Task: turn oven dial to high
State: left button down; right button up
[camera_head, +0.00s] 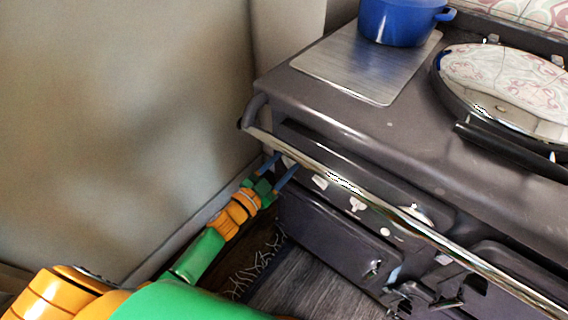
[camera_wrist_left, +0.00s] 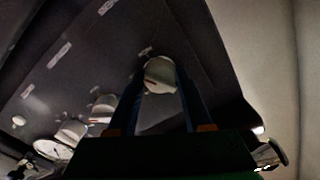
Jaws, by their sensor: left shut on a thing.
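The oven (camera_head: 340,240) is a dark range cooker with a steel rail along its front. In the left wrist view, a round white dial (camera_wrist_left: 160,72) with a red mark sits on the dark control panel (camera_wrist_left: 110,50). My left gripper (camera_head: 280,167) reaches under the rail to the panel's left end. In the left wrist view its two blue fingers (camera_wrist_left: 160,88) are on either side of the dial, shut on it. The dial's marking is too small to read. My right gripper is not in view.
More white dials (camera_wrist_left: 103,106) and a round gauge (camera_wrist_left: 48,150) lie along the panel. The steel rail (camera_head: 345,183) runs just above my left fingers. A wall (camera_head: 130,120) stands close at left. A blue pot (camera_head: 395,22) and a round shiny lid (camera_head: 505,85) are on top.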

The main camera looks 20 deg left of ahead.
pick_arm(q)
jog(key=m, duration=0.5)
jog(key=shift+m+b, duration=0.35)
jog(key=shift+m, duration=0.35)
jog(key=shift+c, duration=1.6)
grip_release()
jog(key=v, duration=0.7)
